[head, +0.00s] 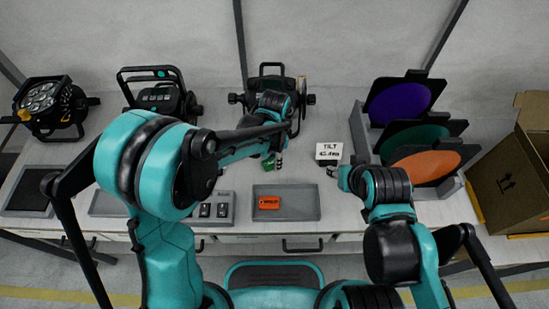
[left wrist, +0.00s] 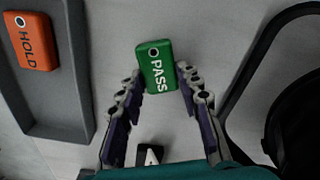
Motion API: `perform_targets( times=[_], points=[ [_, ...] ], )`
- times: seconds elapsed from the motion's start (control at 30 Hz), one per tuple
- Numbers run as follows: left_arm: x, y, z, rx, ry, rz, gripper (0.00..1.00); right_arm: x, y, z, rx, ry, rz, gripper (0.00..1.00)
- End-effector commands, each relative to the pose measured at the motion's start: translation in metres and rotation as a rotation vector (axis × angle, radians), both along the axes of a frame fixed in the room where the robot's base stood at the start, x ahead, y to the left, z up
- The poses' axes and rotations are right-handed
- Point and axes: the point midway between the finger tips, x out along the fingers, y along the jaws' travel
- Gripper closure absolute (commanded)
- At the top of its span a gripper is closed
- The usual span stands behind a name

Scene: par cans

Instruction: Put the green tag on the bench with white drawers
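The green tag (left wrist: 155,67), marked PASS, lies face up on the pale grey bench top in the left wrist view, beside the grey tray with the orange tag. In the head view the green tag (head: 268,162) is partly hidden by my left gripper (head: 277,158). That gripper (left wrist: 159,72) points down over the tag, its fingers apart, one tip on each side, with narrow gaps. The bench (head: 338,205) has white drawers with dark handles along its front. My right gripper (head: 335,172) is at the white TILT card; its fingers are too small to read.
The orange HOLD tag (head: 269,202) lies in the grey tray (head: 300,214). A stage light (head: 160,97) stands at the back left, another (head: 50,105) at far left. Coloured filters (head: 420,135) and a cardboard box (head: 510,185) stand right. A black curved frame (left wrist: 240,85) is close right of the left gripper.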

Motion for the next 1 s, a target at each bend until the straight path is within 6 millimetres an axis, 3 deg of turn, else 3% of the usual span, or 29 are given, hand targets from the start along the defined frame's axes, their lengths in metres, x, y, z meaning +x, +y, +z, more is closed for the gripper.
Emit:
perform_targets(
  times=[0.03, 0.07, 0.47, 1.0],
  points=[
    [0.0, 0.0, 0.0, 0.0, 0.0, 0.0, 0.53, 0.0, 0.0, 0.0, 0.0, 0.0, 0.0, 0.6],
    [0.0, 0.0, 0.0, 0.0, 0.0, 0.0, 0.46, 0.0, 0.0, 0.0, 0.0, 0.0, 0.0, 0.6],
    [0.0, 0.0, 0.007, 0.0, 0.0, 0.0, 0.46, 0.0, 0.0, 0.005, 0.0, 0.0, 0.0, 0.6],
    [0.0, 0.0, 0.111, 0.0, 0.0, 0.0, 0.46, 0.0, 0.0, 0.044, 0.0, 0.0, 0.0, 0.6]
  ],
)
